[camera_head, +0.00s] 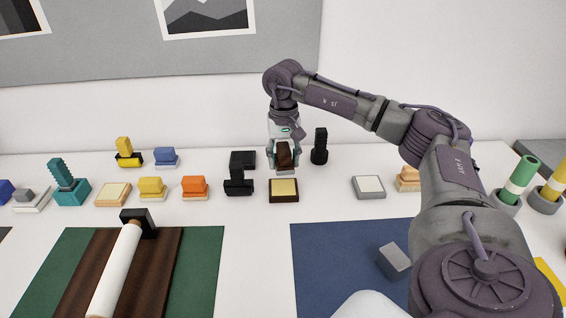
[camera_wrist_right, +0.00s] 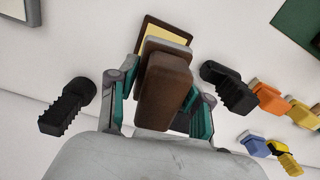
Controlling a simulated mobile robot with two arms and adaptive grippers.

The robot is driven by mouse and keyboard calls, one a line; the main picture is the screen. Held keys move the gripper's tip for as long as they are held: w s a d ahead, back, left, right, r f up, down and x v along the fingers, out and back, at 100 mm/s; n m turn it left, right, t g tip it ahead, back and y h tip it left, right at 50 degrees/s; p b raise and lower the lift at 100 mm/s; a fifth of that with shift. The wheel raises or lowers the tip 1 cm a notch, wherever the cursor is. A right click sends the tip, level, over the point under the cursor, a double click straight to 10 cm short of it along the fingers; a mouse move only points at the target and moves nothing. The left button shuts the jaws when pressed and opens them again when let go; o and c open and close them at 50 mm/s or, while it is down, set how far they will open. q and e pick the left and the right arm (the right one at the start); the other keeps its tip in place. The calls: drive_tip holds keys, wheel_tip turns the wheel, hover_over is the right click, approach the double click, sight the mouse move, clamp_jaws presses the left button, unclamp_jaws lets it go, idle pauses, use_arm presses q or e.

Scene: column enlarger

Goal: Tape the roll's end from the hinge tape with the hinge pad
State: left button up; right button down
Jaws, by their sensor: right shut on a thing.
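My right gripper (camera_head: 284,163) is shut on a dark brown block with a grey base, which looks like the hinge pad (camera_head: 284,153). In the right wrist view the block (camera_wrist_right: 162,92) sits between the teal fingers, its grey base facing the table. Just below and in front is a dark-rimmed tray with a pale yellow top, probably the hinge tape (camera_head: 283,202); in the wrist view its rim (camera_wrist_right: 148,20) shows beyond the pad. A gap between them is hard to judge. The white roll (camera_head: 117,270) lies on dark brown boards at the left front. My left gripper is not in view.
A black handled tool (camera_head: 238,183) stands left of the tray and a black upright one (camera_head: 319,147) behind right. Orange (camera_head: 195,187) and yellow (camera_head: 152,187) blocks line the left. A grey cube (camera_head: 394,260) rests on the blue mat (camera_head: 330,265). The white table between has free room.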

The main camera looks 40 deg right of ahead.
sight(283, 187)
drive_tip(key=shift+f+b, duration=2.5)
drive_tip(key=shift+f, duration=0.45)
drive_tip(key=shift+f, duration=0.5)
drive_tip(key=shift+a+f, duration=0.1)
drive_tip(key=shift+r, duration=0.2)
wheel_tip(283, 187, up, 7)
drive_tip(key=p, duration=0.5)
drive_tip(key=shift+f+p, duration=0.1)
drive_tip(key=shift+p, duration=0.25)
